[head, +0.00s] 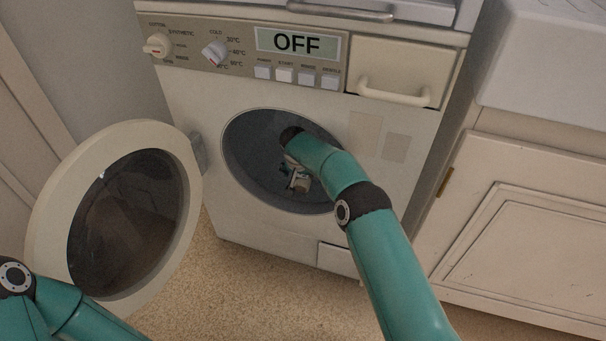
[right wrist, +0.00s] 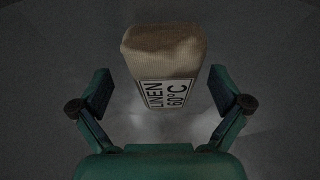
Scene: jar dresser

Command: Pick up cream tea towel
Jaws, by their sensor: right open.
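The cream tea towel (right wrist: 162,50) is a folded block with a white label reading LINEN 60°C, seen in the right wrist view. It lies on the dark grey drum floor. My right gripper (right wrist: 160,78) is open, with one finger on each side of the towel's labelled near end and a gap on both sides. In the head view my right arm reaches through the round door opening of the washing machine (head: 270,225), and the right gripper (head: 298,180) shows small and dim inside the drum. My left gripper is out of view; only my left arm shows at lower left.
The machine's round door (head: 45,215) stands open to the left, near my left arm. The display (head: 297,43) reads OFF. A cream cabinet (head: 530,220) and a white sink (head: 545,70) stand at right. The drum around the towel looks clear.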

